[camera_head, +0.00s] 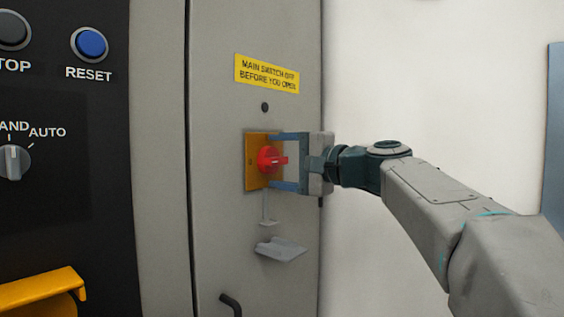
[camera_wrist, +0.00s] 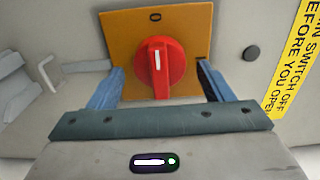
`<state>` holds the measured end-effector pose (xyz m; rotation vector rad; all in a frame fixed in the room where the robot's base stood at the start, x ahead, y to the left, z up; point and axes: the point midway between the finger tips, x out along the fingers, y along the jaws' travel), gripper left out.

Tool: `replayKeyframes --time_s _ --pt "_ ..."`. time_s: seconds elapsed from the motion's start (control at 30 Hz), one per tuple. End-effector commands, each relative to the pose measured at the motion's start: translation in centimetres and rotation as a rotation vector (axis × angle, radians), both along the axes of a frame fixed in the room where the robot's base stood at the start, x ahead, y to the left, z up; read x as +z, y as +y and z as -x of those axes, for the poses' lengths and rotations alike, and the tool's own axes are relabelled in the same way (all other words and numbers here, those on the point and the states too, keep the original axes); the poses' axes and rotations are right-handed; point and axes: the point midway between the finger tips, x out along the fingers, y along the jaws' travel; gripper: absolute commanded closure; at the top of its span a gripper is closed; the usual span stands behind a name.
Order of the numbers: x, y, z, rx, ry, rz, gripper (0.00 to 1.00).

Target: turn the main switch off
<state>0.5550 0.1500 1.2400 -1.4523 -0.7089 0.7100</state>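The main switch is a red rotary knob (camera_head: 270,160) on a yellow-orange plate (camera_head: 250,163), mounted on the grey cabinet door. In the wrist view the red knob (camera_wrist: 160,67) has a white mark on its face, lined up towards the "O" at the plate's upper edge; a dark mark sits at the plate's right edge. My gripper (camera_head: 275,162) is in front of the plate. Its two blue fingers are spread wide, one on each side of the knob, with gaps to it. In the wrist view the gripper (camera_wrist: 160,85) holds nothing.
A yellow warning label (camera_head: 267,74) is above the switch, with a small dark hole (camera_head: 264,107) under it. A grey hasp-like bracket (camera_head: 279,249) sticks out below the switch. A dark control panel (camera_head: 70,150) with buttons is on the left.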

Motion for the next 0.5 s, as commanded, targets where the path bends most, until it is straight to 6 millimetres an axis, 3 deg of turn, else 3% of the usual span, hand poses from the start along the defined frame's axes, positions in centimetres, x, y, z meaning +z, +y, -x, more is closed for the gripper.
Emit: replayKeyframes --time_s 0.27,0.5 --pt "0.0 -1.3 0.9 -0.002 -0.001 0.001 0.27" --pt "0.1 -5.5 4.2 -0.006 -0.001 0.000 0.27"
